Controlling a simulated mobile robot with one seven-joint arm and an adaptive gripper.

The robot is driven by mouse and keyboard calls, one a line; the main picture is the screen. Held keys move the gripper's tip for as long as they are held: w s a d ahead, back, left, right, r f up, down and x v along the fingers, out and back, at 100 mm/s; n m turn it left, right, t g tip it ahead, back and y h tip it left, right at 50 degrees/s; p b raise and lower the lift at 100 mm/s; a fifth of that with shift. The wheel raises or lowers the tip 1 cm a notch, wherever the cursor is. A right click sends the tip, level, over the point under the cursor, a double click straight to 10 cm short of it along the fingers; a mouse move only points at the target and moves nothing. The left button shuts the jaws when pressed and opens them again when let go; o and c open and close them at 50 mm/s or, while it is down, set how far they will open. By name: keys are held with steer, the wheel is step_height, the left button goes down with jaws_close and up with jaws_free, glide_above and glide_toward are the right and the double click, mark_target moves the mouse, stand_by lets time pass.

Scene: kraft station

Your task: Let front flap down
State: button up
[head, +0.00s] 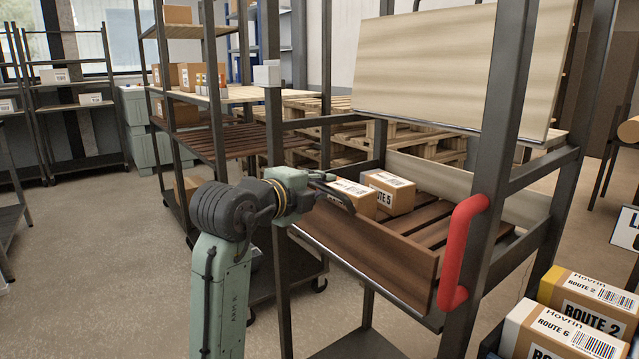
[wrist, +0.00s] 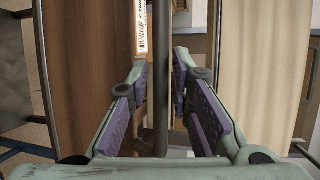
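The front flap (head: 385,248) is a brown wooden board along the front of the rack's slatted shelf. It stands up as a low front wall, with two cartons (head: 388,193) behind it. My gripper (head: 340,195) is at the flap's far left end, near its top edge. In the wrist view the gripper (wrist: 160,66) has its fingers apart. A brown board (wrist: 88,70), likely the flap, is on the left there, and a dark bar (wrist: 161,75) runs between the fingers. I cannot tell whether a finger touches the flap.
Dark rack posts (head: 490,150) and a red handle (head: 462,252) stand at the flap's right end. A pale panel (head: 440,65) is above the shelf. Route boxes (head: 590,300) are at the lower right. Floor is clear at the left.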

steer(key=shift+w+d, duration=0.15)
steer(key=shift+w, duration=0.1)
steer(key=shift+c, duration=0.6)
jaws_close()
